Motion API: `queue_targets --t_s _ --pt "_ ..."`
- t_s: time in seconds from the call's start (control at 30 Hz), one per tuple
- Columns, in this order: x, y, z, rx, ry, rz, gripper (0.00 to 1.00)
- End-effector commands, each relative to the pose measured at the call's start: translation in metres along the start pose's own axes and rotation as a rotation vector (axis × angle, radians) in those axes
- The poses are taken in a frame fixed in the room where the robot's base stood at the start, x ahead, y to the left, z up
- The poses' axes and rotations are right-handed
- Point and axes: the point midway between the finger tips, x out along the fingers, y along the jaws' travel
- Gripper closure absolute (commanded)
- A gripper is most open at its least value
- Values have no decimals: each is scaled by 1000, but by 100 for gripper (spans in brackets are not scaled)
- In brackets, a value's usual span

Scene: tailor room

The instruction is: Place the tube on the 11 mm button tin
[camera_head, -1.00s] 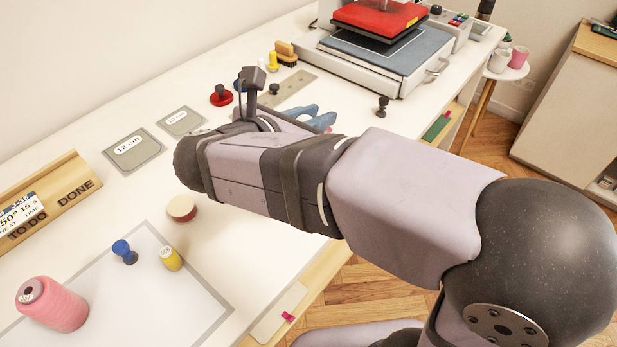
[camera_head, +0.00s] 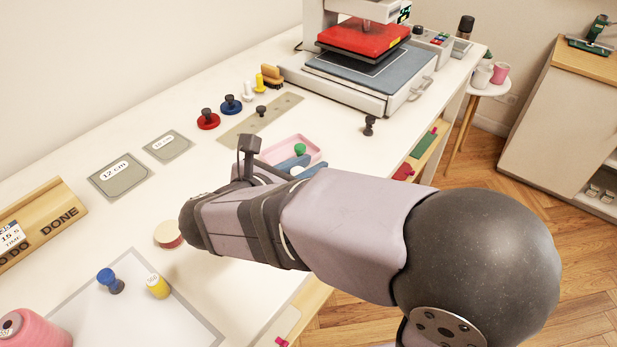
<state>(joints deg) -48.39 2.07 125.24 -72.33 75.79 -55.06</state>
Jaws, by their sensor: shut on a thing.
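My gripper shows only partly beyond my arm, as two blue fingers (camera_head: 301,167). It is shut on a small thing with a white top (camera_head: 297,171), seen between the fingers. The rest of that thing is hidden, so I cannot tell for sure that it is the tube. A round tin (camera_head: 168,234) with a cream lid and red side lies on the table left of my arm, apart from the gripper. Its size marking is not readable, so I cannot tell if it is the 11 mm tin.
A pink tray (camera_head: 272,152) and a green knob (camera_head: 300,149) are just beyond the fingers. Red (camera_head: 208,119) and blue (camera_head: 231,104) knobbed discs stand farther back. A heat press (camera_head: 370,75) fills the far end.

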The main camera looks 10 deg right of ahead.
Motion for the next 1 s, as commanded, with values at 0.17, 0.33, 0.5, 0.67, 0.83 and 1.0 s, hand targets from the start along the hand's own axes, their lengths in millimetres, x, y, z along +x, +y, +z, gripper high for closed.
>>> queue_targets --t_s 0.17,0.33,0.5,0.67,0.83,1.0 --pt "9 0 -22 -4 0 -1 100" --pt "12 0 -29 -1 0 0 100" --pt "12 0 -28 -1 0 0 100" --pt "13 0 -31 -2 0 0 100" --pt "13 0 -31 -1 0 0 60" --pt "13 0 -31 -1 0 0 60"
